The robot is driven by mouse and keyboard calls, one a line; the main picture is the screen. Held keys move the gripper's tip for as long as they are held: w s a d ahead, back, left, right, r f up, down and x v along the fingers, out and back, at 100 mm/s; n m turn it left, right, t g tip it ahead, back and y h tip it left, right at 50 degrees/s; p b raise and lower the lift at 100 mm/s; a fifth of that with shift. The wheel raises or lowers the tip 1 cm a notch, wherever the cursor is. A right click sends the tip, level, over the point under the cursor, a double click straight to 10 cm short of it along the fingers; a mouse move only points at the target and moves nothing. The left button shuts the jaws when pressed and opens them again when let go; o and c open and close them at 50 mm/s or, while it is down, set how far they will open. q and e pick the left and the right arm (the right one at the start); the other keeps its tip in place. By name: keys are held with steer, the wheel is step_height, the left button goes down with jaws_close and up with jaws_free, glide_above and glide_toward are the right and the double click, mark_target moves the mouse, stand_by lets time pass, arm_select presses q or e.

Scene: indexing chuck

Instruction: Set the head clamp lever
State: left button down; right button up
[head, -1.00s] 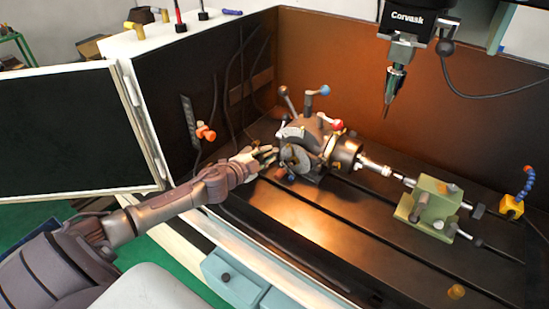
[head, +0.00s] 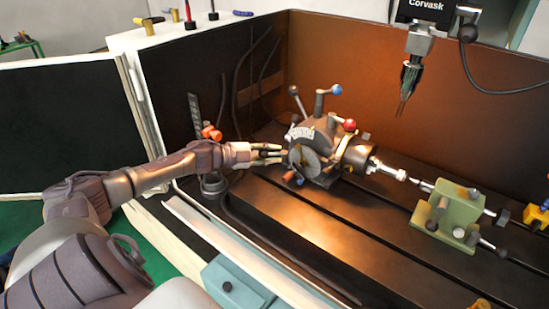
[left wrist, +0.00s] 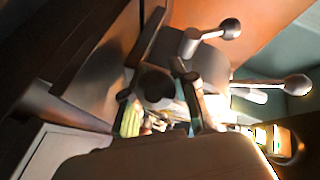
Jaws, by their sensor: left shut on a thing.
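The dark indexing head (head: 322,140) stands on the machine table, with its round plate facing left. It carries a black-knobbed lever (head: 293,90), a blue-knobbed lever (head: 336,90) and a red-knobbed lever (head: 349,125). My left gripper (head: 280,153) is at the left side of the head, level with the plate. It is shut on a small part there, seemingly the clamp lever; the fingers mostly hide it. In the left wrist view a dark round knob (left wrist: 155,88) shows among the fingers, and ball-ended levers (left wrist: 230,28) stand beyond. My right gripper is out of view.
A chuck (head: 357,155) and a bar lead right to a green tailstock (head: 440,212). A spindle with a pointed tool (head: 408,85) hangs above. The front table is clear.

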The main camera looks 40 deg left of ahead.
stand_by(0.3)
arm_select(q)
steer(key=c, duration=1.2)
jaws_free()
steer(key=shift+s+a, duration=0.1)
steer(key=v, duration=0.8)
steer(key=shift+s+a, duration=0.1)
steer(key=shift+s, duration=0.1)
steer(key=shift+v, duration=1.75)
steer(key=shift+r, duration=0.1)
